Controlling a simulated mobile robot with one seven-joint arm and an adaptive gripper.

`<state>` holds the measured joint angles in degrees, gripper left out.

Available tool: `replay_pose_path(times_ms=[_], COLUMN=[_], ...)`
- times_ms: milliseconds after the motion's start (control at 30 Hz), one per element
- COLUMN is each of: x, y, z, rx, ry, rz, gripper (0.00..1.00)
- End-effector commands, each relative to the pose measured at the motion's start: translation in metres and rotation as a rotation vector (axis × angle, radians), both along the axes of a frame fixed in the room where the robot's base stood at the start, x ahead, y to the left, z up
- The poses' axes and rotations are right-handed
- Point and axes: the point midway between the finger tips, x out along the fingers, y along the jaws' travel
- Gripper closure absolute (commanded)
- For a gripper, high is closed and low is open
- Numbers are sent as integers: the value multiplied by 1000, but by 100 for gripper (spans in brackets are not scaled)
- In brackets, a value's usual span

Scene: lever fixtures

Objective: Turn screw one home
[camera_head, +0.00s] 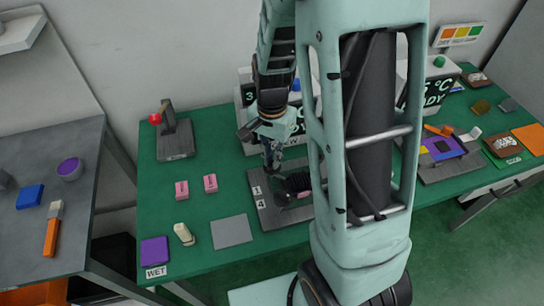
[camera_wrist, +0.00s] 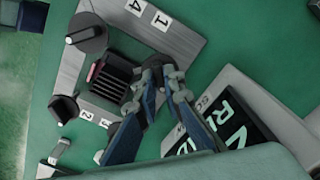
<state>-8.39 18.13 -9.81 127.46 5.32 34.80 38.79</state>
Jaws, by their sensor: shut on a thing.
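The grey plate (camera_wrist: 195,40) carries a dark finned block (camera_wrist: 110,78) and number labels; it also shows in the head view (camera_head: 268,217). My gripper (camera_wrist: 162,70) points down at the plate's edge beside the block, on the side of label 1 (camera_wrist: 162,20). In the head view my gripper (camera_head: 272,163) is above the far edge of the plate. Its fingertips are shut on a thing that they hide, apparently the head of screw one.
A display box (camera_wrist: 245,115) stands close beside my gripper. In the head view, a red-knobbed lever (camera_head: 172,135), two pink blocks (camera_head: 196,186) and a grey square (camera_head: 231,231) lie left of the plate. My arm hides much of the table's middle.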

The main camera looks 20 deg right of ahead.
Motion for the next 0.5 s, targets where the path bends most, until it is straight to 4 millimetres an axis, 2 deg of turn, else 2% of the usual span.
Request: replay_pose_path(times_ms=[500], x=[0], y=[0], z=[0], rx=[0], ry=[-1], rz=[-33], gripper=[100])
